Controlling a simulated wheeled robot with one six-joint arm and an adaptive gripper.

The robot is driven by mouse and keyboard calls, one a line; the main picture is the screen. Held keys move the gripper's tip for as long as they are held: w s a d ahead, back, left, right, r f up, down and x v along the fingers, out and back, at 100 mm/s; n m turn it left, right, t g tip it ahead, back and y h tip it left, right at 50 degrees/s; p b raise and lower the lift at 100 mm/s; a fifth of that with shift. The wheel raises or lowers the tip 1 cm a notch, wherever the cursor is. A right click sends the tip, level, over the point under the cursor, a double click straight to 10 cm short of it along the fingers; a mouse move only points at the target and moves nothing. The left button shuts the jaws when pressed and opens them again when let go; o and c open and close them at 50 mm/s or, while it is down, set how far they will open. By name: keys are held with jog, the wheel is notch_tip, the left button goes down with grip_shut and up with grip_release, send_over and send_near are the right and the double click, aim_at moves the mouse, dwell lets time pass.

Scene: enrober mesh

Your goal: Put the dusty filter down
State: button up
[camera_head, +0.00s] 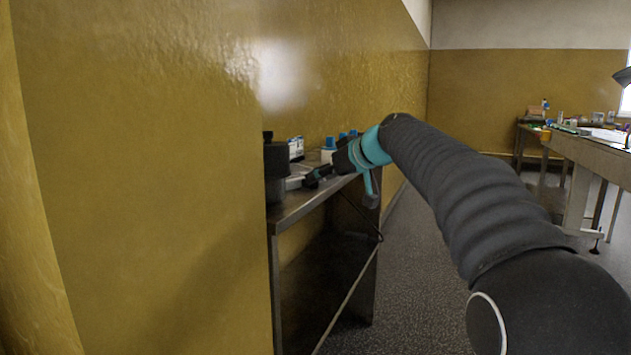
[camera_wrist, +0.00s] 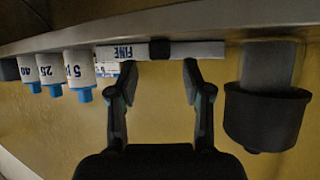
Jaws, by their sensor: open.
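My gripper (camera_head: 318,177) reaches over the top of a metal shelf unit in the head view. In the wrist view my gripper (camera_wrist: 159,66) is open, with its fingers apart and nothing clasped between them. A flat pale piece with a dark block on it (camera_wrist: 200,50) lies on the shelf top just beyond the fingertips. It looks like the filter seen edge-on, but I cannot make out dust on it. In the head view a light grey flat item (camera_head: 294,182) lies by the fingertips.
The wrist view is upside down. A box marked FINE (camera_wrist: 112,53) and several white blue-capped bottles (camera_wrist: 79,70) stand left of the fingers. A dark cylindrical container (camera_wrist: 265,112) stands at right. In the head view the yellow wall (camera_head: 150,160) closes in beside the shelf unit (camera_head: 320,203).

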jog(key=v, duration=0.8)
jog(key=shift+s+d+b, duration=0.15)
jog(key=shift+d+b, duration=0.1)
jog(key=shift+b, duration=0.05)
jog(key=shift+r, duration=0.1)
